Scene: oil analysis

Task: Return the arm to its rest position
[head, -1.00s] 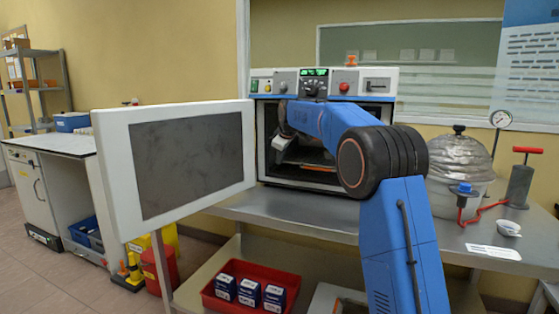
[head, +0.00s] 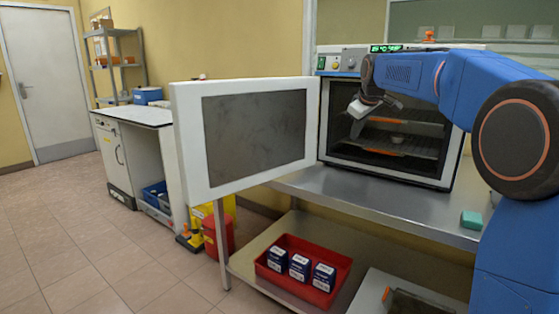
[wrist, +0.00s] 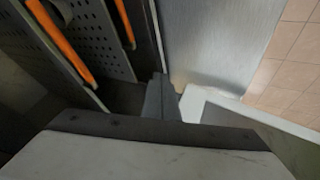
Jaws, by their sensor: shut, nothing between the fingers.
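My blue arm (head: 440,85) reaches across to the oven (head: 335,64), whose door (head: 255,130) stands wide open to the left. My gripper (head: 356,130) is shut and empty, pointing down in front of the left part of the oven opening. In the wrist view its closed fingers (wrist: 160,82) show close together with nothing between them. Perforated shelves with orange front strips (wrist: 62,45) lie to the left there. In the head view, a small dish (head: 398,139) sits on a shelf inside the oven.
The steel bench (head: 380,204) carries the oven and a small green block (head: 471,219). A red tray (head: 320,296) with blue-and-white boxes is on the lower shelf. A white-topped counter (head: 140,114) stands at left. Floor (head: 80,240) is clear at front left.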

